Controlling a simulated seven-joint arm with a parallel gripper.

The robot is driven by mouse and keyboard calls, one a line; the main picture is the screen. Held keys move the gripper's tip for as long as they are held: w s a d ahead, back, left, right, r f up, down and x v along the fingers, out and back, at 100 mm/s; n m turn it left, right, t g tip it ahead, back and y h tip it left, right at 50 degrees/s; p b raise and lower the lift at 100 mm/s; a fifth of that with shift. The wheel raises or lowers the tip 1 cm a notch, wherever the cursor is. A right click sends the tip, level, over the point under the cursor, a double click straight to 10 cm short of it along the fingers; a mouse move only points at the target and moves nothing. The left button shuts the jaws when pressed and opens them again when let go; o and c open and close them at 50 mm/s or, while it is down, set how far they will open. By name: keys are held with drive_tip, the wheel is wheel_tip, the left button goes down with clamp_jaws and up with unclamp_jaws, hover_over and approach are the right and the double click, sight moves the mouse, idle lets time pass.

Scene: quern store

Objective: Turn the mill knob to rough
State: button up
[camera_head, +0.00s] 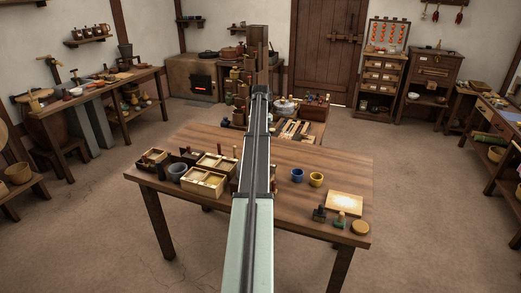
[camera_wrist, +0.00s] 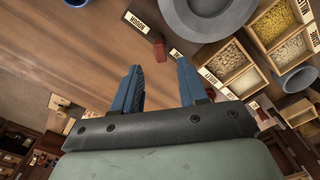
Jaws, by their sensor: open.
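A small red knob (camera_wrist: 158,47) stands on the wooden table (camera_wrist: 90,50) in the wrist view. A white label (camera_wrist: 137,22) is to its upper left and another label (camera_wrist: 177,53) is close at its right; I cannot read either surely. A large round grey mill (camera_wrist: 200,18) is just above and right of the knob. My gripper (camera_wrist: 157,70) has two blue fingers apart and empty, with the knob beyond their tips in the picture, roughly between them. I cannot tell the height gap. In the head view my arm hides the mill and knob.
A compartmented wooden grain box (camera_head: 204,184) and grey bowl (camera_head: 177,170) stand left of my arm. To the right are a blue cup (camera_head: 297,175), a yellow cup (camera_head: 316,180) and a pale board (camera_head: 344,203). The table front between is bare.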

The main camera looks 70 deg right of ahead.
drive_tip(key=shift+f, duration=2.9)
clamp_jaws()
